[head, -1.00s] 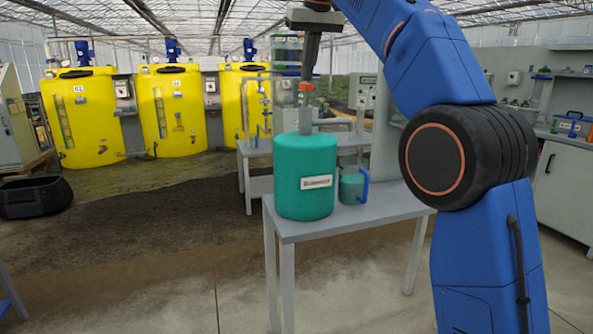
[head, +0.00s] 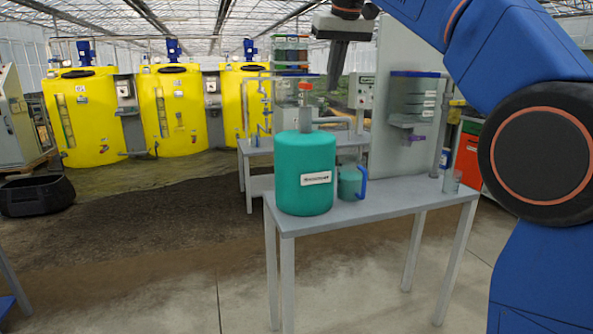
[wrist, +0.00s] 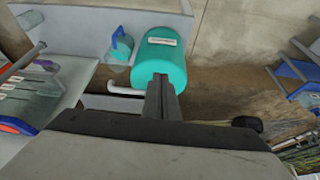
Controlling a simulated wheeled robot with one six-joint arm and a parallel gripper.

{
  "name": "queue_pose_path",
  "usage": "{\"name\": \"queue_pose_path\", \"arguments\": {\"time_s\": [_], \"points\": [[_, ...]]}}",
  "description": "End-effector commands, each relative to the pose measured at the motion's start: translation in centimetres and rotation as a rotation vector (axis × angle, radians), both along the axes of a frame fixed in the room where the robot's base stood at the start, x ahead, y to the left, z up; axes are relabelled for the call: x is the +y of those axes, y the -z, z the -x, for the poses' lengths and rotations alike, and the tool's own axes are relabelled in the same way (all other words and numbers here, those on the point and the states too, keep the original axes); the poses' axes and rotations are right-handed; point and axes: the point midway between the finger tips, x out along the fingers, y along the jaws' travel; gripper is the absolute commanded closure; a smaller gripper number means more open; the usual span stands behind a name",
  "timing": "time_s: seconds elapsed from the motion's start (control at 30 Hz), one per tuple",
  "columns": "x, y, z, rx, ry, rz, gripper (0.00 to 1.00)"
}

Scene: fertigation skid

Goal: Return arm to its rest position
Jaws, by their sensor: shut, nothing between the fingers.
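My gripper (head: 336,82) is at the top of the head view, above and slightly right of a green canister on the table. Its fingers are together with nothing between them, and they point down. The closed fingers also show in the wrist view (wrist: 163,88). They overlap the canister's lower edge in that picture, but the head view shows them above it. My arm comes in from the upper right.
The green canister (head: 303,185) with an orange-tipped neck and a green jug (head: 351,183) with a blue handle stand on a grey table (head: 400,203). A small clear beaker (head: 451,181) stands at its right end. Yellow tanks (head: 178,125) stand behind.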

Motion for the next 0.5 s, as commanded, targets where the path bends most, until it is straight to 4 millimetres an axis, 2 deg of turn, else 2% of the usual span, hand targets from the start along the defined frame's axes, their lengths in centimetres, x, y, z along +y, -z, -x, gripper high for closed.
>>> {"name": "queue_pose_path", "arguments": {"time_s": [0.27, 0.5], "points": [[-5.7, 4.2, 5.6, -0.001, 0.049, 0.001, 1.00], [-10.0, 9.8, 11.3, -0.004, 0.093, 0.000, 1.00]]}}
